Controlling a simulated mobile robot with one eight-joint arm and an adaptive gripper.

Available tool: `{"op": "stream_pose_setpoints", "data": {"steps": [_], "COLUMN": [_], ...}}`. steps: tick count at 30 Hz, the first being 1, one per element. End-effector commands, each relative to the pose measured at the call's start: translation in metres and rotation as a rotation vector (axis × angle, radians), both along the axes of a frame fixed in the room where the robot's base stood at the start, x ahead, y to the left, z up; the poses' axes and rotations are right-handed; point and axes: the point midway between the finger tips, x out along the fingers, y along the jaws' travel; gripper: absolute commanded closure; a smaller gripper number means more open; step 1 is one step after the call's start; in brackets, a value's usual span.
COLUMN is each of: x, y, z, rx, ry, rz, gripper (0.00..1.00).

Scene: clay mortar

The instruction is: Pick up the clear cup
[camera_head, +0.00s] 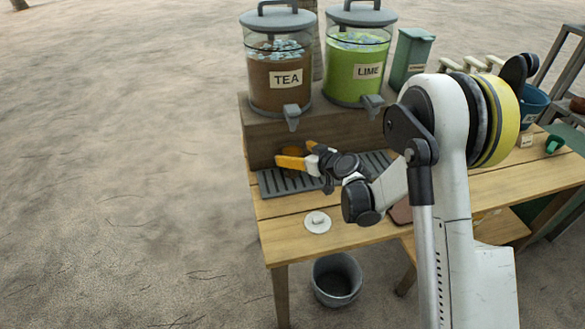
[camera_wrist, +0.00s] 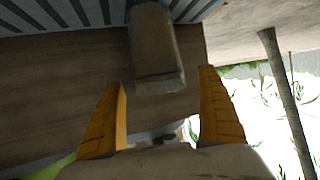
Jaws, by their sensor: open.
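The clear cup (camera_wrist: 156,45) stands on the slatted drip tray (camera_wrist: 75,14) in the wrist view, which shows the scene upside down. It looks brownish and see-through; I cannot tell whether it holds tea. My gripper (camera_wrist: 161,80) is open, with one orange finger on each side of the cup's line and the cup's rim near the fingertips. In the head view my gripper (camera_head: 294,154) is at the drip tray (camera_head: 279,184) below the tea dispenser (camera_head: 277,80), and a small amber patch between the fingers is mostly hidden. Contact cannot be told.
The lime dispenser (camera_head: 356,65) stands right of the tea one, both on a wooden block (camera_head: 262,125) behind the tray. A white lid-like disc (camera_head: 318,222) lies on the table (camera_head: 285,238) in front. A grey bucket (camera_head: 336,280) is on the ground below.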

Motion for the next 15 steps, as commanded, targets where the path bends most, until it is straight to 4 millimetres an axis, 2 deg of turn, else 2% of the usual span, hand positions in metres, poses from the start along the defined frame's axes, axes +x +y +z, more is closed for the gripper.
{"op": "stream_pose_setpoints", "data": {"steps": [1, 3, 10, 14, 15], "x": [0.006, 0.0116, 0.0134, 0.0133, 0.0133], "y": [0.0048, 0.0091, 0.0103, 0.0101, 0.0101], "z": [-0.0068, -0.0082, -0.0063, -0.0064, -0.0064], "rx": [0.0, 0.001, 0.001, 0.0, 0.0], "ry": [0.0, 0.0, 0.0, 0.0, 0.0], "rz": [0.001, 0.0, -0.001, -0.001, -0.001], "gripper": [0.13, 0.13, 0.13, 0.52, 0.64]}}
